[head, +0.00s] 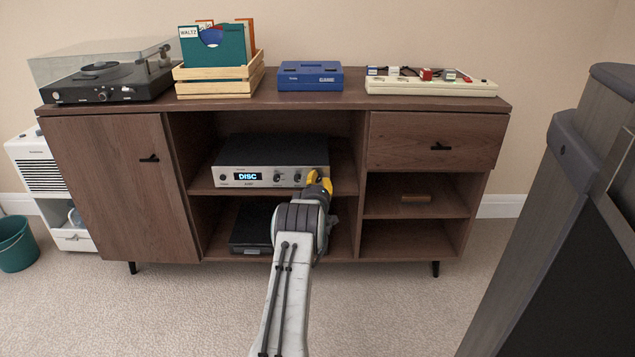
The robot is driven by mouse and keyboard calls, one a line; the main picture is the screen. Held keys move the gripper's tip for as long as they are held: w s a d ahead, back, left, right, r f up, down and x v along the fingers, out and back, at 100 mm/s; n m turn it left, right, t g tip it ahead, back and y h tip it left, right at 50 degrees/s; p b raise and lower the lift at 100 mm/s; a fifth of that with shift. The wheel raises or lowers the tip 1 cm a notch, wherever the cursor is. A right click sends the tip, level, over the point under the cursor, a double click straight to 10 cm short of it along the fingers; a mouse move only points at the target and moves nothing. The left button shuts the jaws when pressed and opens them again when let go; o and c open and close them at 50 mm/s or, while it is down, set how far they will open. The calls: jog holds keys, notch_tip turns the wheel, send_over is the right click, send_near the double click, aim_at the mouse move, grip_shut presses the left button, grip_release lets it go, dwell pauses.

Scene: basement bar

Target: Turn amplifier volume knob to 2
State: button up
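The amplifier (270,150) is a silver-fronted box with a dark top on the upper open middle shelf of a brown sideboard. Its display (248,177) reads "DISC". Two dark knobs show on the right of its front: one (278,177) left of the other (297,177). Knob markings are too small to read. My gripper (318,181), with yellow fingers, is at the right end of the amplifier front, just right of the knobs. My gripper covers that corner, so I cannot tell whether it touches a knob there or how far its fingers are apart.
A black device (250,228) sits on the lower shelf. A dark wooden piece (560,200) stands close on the right.

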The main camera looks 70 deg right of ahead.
grip_shut()
jog(key=shift+s+f, duration=0.1)
dwell(0.3)
jog(key=shift+m, duration=0.4)
jog(key=m, duration=0.2)
jog(key=shift+m, duration=0.4)
jog(key=shift+m+y, duration=0.4)
jog(key=shift+m, duration=2.1)
jog(key=shift+a, duration=0.1)
jog(key=shift+w, duration=0.2)
jog(key=o, duration=0.8)
grip_release()
